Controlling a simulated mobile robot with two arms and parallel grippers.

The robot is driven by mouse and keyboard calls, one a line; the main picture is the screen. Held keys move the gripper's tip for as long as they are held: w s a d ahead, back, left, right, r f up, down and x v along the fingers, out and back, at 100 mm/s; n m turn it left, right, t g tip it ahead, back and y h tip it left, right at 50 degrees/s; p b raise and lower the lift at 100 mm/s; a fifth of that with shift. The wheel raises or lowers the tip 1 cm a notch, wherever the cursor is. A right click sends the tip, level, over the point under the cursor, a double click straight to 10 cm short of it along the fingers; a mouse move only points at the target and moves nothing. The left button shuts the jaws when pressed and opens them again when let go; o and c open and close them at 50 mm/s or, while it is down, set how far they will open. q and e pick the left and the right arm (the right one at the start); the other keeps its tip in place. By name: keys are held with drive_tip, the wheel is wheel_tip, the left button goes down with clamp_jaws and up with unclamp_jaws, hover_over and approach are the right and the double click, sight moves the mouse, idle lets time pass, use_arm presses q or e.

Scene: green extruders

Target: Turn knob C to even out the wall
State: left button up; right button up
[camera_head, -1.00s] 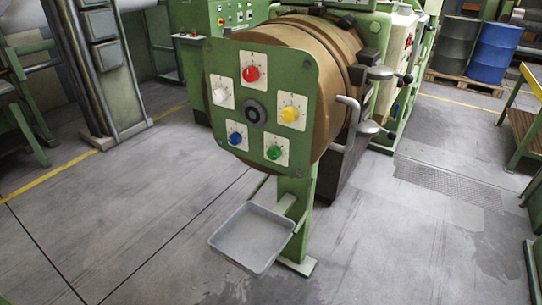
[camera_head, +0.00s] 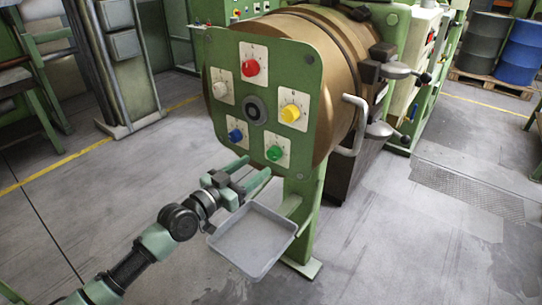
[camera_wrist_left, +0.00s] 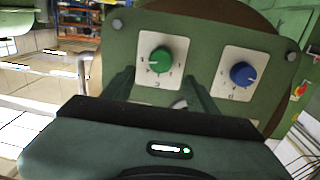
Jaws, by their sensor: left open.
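A green panel (camera_head: 302,88) on the front of a bronze cylinder carries red, yellow, green, blue and white knobs on cream plates. The green knob (camera_head: 274,153) is at the bottom right of the panel. It also shows in the left wrist view (camera_wrist_left: 160,59), with a pale pointer line; the letter on its plate is too small to read surely. The blue knob (camera_head: 235,135) is beside it and also in the left wrist view (camera_wrist_left: 242,74). My left gripper (camera_head: 259,167) is open and empty, just below and in front of the green knob, its fingers pointing toward the panel.
A grey tray (camera_head: 252,238) on the green stand (camera_head: 305,215) lies just below my left gripper. A bent handle (camera_head: 354,125) sticks out at the cylinder's right side. The yellow knob (camera_head: 290,113) is above the green one. The floor in front is clear.

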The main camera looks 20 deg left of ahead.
sight(271, 155)
use_arm(q)
drive_tip(key=x, duration=0.7)
drive_tip(key=shift+a+p, duration=0.1)
drive_tip(key=shift+p, duration=0.3)
drive_tip(key=shift+f, duration=0.1)
clamp_jaws()
